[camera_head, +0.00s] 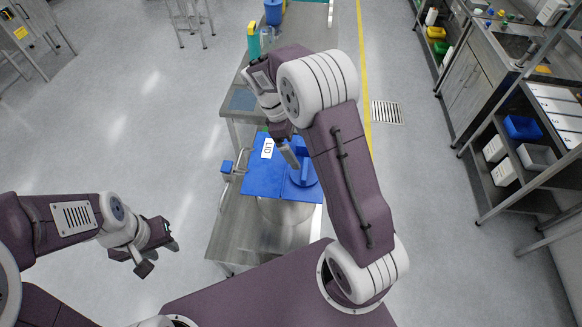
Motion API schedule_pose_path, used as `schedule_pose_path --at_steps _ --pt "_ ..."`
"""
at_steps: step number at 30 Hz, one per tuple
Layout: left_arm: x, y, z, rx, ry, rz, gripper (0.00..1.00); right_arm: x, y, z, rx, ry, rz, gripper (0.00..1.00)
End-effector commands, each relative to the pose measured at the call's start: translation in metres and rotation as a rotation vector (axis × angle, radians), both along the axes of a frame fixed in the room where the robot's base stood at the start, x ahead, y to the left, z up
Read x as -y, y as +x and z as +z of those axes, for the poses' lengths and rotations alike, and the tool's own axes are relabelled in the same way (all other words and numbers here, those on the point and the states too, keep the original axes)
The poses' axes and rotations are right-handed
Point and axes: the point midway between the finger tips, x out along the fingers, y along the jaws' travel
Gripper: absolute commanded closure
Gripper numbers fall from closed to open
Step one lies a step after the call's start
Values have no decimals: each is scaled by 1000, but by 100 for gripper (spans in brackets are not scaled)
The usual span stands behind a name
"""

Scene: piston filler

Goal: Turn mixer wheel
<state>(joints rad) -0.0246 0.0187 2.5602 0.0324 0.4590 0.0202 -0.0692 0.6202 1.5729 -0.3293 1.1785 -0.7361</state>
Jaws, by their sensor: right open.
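A blue lid (258,181) with a white "LID" label covers a metal vessel (284,212) on a steel table. A round blue part (303,174) stands on the lid's right side, partly hidden by my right arm. I cannot make out a mixer wheel for certain. My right gripper (289,153) points down over the lid, close to the round blue part. It is open, but its fingers are small and partly hidden, and I cannot tell whether they touch anything. My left gripper (160,258) is open and empty over the floor, left of the table.
The steel table (232,238) runs away from me, with a green-blue bottle (253,42) and a blue container (273,12) farther back. A small blue part (227,167) and a bent metal handle sit at its left edge. Shelves (508,165) stand right.

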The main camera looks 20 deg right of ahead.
Motion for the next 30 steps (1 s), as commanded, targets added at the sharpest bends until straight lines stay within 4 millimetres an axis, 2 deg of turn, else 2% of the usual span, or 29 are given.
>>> schedule_pose_path --at_steps 1,5,10,21,25,30 --pt "0 0 7 0 0 0 64 -5 2 -2 -19 -8 23 0" --pt "0 0 9 0 0 0 64 -13 0 -10 -43 -9 46 0" --pt "0 0 13 0 0 0 64 -9 -3 -20 -45 -8 45 0" --pt "0 0 37 0 0 0 64 13 -17 -84 -44 -6 45 0" --pt "0 0 39 0 0 0 64 16 -19 -93 -41 -5 46 0" --pt "0 0 38 0 0 0 64 16 -18 -95 -40 -6 47 0"
